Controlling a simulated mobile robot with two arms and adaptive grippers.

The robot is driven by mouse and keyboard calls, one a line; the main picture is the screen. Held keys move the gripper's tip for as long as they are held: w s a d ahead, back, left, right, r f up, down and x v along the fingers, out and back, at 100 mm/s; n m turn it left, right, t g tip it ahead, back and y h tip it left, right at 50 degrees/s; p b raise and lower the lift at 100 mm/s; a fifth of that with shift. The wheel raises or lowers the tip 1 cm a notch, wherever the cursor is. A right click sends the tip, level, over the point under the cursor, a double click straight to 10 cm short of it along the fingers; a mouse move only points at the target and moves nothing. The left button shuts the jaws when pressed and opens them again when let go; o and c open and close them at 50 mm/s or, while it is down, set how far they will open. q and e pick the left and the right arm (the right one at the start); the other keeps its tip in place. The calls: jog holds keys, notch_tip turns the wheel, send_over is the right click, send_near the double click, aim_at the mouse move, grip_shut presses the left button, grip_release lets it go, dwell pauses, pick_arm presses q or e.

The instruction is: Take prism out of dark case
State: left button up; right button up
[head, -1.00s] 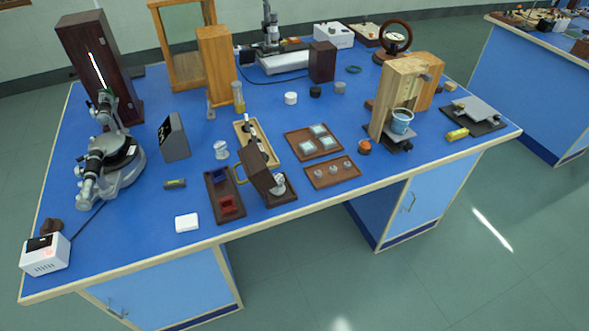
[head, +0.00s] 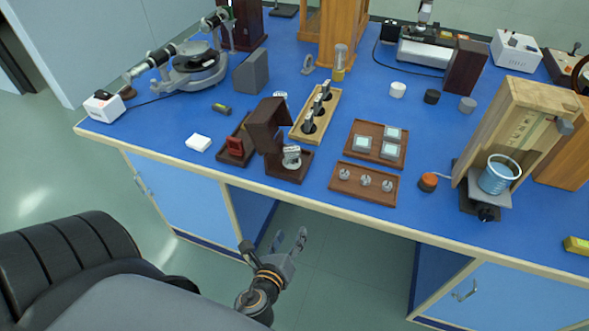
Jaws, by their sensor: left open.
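The dark case (head: 266,127) stands open near the front edge of the blue bench, its dark brown lid raised on the left side. A small shiny, glassy piece, which looks like the prism (head: 291,157), sits in the case's base and shows in the opening. My left gripper (head: 288,240) is open and empty. It is in front of the bench, below the case in the picture and clear of the bench edge. My right gripper is not in view.
A dark tray with a red block (head: 235,146) stands left of the case. A wooden rack (head: 300,134) stands behind it. Brown trays (head: 350,191) with small parts lie to the right. A white block (head: 198,142) lies on clear bench at the left.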

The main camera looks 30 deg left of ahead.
pick_arm(q)
jog(key=a+r+m+t+y+b, duration=0.1)
jog(key=a+r+m+t, duration=0.1)
jog(key=r, duration=0.5)
jog(key=a+r+m+t+y+b, duration=0.1)
jog(key=a+r+m+y, duration=0.15)
jog(key=r, duration=0.45)
jog(key=p, duration=0.3)
send_near(290, 156)
jog(key=w, duration=0.1)
jog(key=w+a, duration=0.1)
jog(key=w+h, duration=0.1)
jog(key=shift+w+a+r+m, duration=0.1)
jog(key=shift+a+r+m, duration=0.15)
jog(key=shift+a, duration=0.15)
jog(key=shift+p+x, duration=0.6)
jog(key=shift+x, duration=2.6)
jog(key=shift+f, duration=0.15)
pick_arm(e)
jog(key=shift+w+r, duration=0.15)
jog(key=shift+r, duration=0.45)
pick_arm(q)
jog(key=c, duration=0.8)
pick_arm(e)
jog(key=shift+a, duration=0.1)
